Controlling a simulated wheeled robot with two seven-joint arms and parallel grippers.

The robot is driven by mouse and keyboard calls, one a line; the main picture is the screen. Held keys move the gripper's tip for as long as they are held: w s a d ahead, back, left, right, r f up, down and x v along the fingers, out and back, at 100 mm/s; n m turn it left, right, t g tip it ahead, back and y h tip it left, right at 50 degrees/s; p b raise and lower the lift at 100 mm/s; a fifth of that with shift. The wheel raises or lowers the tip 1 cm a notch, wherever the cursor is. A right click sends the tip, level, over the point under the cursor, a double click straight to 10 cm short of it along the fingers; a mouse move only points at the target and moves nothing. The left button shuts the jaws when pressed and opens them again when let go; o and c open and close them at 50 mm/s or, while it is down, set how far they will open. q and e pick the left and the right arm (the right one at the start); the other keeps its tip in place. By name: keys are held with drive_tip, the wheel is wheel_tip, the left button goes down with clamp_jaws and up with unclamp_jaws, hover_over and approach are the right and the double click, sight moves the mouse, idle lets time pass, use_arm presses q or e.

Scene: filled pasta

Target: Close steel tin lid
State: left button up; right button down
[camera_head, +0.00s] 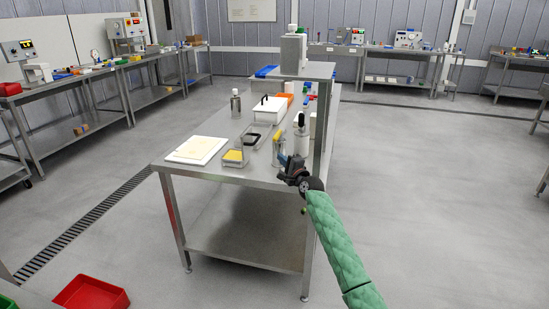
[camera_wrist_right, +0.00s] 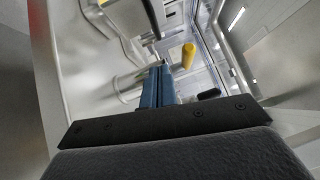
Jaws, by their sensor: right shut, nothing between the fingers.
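A small open steel container with yellow inside (camera_head: 233,156) sits near the front of the steel table; I cannot tell for sure whether it is the steel tin. A steel cylinder (camera_head: 301,141) with a dark top stands near the table's right edge. My right gripper (camera_head: 283,158) is shut and empty, at the right front of the table, to the right of the open container. Its blue fingers (camera_wrist_right: 156,86) show together in the wrist view, close to blurred steel shapes. A yellow object (camera_wrist_right: 188,56) shows beyond them. No tin lid can be told clearly. My left gripper is out of view.
A white board (camera_head: 196,150) lies at the table's left front corner. A dark-rimmed tray (camera_head: 251,137), a white box (camera_head: 269,110) and a grey bottle (camera_head: 235,103) stand behind. A steel post (camera_head: 322,130) and shelf rise at the right. A red bin (camera_head: 92,293) is on the floor.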

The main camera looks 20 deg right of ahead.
approach(257, 140)
drive_tip(key=w+d, duration=0.3)
drive_tip(key=w, duration=0.1)
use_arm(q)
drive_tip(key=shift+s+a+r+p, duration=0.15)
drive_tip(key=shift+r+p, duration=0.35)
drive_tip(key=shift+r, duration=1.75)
use_arm(e)
drive_tip(key=shift+w+a, duration=0.5)
drive_tip(key=shift+a, duration=0.4)
drive_tip(key=shift+w+a, duration=0.5)
drive_tip(key=shift+a, duration=0.35)
drive_tip(key=shift+r, duration=0.15)
drive_tip(key=shift+w+a+r, duration=0.1)
drive_tip(key=shift+a+r, duration=0.1)
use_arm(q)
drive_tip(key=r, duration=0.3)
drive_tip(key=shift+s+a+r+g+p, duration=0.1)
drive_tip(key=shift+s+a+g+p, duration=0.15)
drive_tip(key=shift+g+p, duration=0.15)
use_arm(e)
drive_tip(key=shift+w+a+r, duration=0.45)
drive_tip(key=shift+a+r, duration=0.25)
drive_tip(key=shift+a, duration=0.05)
